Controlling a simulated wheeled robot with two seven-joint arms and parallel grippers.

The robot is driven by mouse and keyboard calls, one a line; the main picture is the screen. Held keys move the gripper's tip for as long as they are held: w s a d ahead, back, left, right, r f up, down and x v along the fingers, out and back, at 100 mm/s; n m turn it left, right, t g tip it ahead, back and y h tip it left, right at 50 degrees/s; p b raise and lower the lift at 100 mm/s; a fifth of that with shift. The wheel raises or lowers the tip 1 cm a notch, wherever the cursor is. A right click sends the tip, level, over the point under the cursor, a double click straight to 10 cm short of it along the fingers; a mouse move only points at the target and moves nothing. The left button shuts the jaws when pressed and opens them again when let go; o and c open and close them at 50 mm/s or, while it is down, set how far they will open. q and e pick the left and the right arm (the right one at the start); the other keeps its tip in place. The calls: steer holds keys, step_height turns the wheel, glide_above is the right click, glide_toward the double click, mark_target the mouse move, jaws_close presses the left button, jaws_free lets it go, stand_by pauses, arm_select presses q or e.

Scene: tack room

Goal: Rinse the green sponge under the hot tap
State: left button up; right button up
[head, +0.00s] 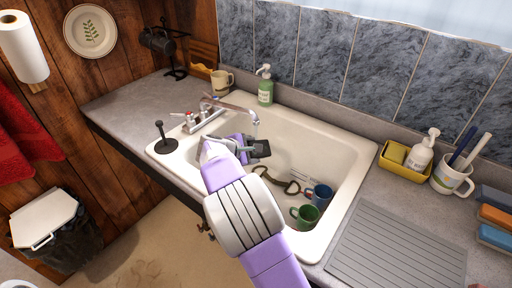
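The chrome tap (229,106) stands at the sink's back left corner, with a red-marked handle (190,116) and a blue-marked one (214,98). A pale streak like running water (256,130) hangs below its spout. My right gripper (256,148) is over the left part of the white sink (345,152), just below the spout. A dark flat piece shows at its tip; I cannot tell whether it is a finger or something held. I cannot make out a green sponge; my gripper and arm hide part of the sink. My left gripper is out of view.
In the sink are a green mug (305,215), a blue mug (320,194) and a brass-coloured bit (275,181). A black plunger-like stopper (164,140) stands on the left rim. A yellow caddy (405,166), a mug of pens (451,178) and coloured sponges (495,217) are right. The drainboard (400,250) is bare.

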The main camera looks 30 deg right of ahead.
steer(key=s+a+b, duration=0.1)
steer(key=s+a, duration=0.2)
steer(key=s, duration=0.4)
steer(key=shift+d, duration=0.1)
